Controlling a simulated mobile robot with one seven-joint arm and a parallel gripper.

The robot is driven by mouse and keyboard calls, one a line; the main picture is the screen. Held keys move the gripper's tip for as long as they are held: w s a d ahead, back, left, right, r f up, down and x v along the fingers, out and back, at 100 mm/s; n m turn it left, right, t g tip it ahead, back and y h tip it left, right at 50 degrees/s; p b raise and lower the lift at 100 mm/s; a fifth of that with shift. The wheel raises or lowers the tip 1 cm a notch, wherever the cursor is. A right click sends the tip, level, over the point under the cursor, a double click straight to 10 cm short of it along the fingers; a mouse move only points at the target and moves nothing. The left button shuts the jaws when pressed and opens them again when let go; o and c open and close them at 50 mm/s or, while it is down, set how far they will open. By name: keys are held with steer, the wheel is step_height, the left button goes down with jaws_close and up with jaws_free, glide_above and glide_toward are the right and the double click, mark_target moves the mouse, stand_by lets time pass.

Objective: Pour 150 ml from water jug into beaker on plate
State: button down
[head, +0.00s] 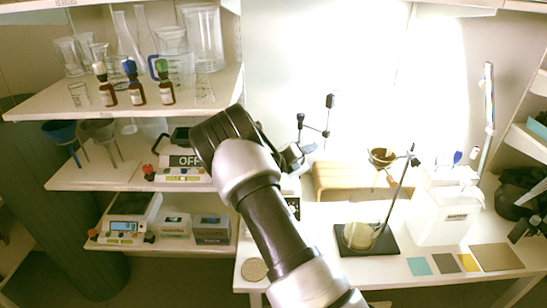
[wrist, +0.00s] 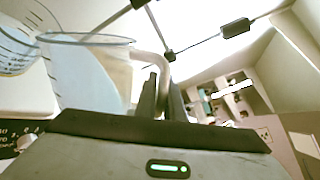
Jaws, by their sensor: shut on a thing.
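In the wrist view my gripper (wrist: 163,88) is shut on the pale handle of the clear water jug (wrist: 88,72). The jug's round rim and bluish, see-through body show left of the fingers; its base is hidden, and I cannot tell the water level. A clear beaker (wrist: 14,52) with dark graduation marks is at the far left edge, partly cut off, beyond the jug's rim. A white plate device (wrist: 25,95) with a dark knob panel lies below it. In the head view my arm hides the jug, the beaker and most of the plate.
A clamp stand (wrist: 170,54) rises close behind the jug. In the head view, shelves (head: 140,97) with glassware, brown bottles and balances stand left. A dark stand base (head: 383,242) with a round flask, a white canister (head: 440,215) and coloured squares occupy the bench at right.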

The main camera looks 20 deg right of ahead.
steer(key=shift+w+a+r+n+p, duration=0.1)
steer(key=shift+w+r+n+p, duration=0.35)
steer(key=shift+p, duration=0.45)
stand_by(3.5)
steer(key=shift+s, duration=0.15)
steer(key=shift+s+f+m+b, duration=0.15)
steer(key=shift+f+m+b, duration=0.25)
steer(key=shift+b, duration=0.35)
steer(key=f+b, duration=0.1)
steer(key=s+f+m+b, duration=0.1)
steer(key=b, duration=0.1)
steer(key=shift+d, duration=0.3)
steer(key=shift+s+m+b, duration=0.15)
steer(key=shift+m+b, duration=0.3)
steer(key=shift+f, duration=0.1)
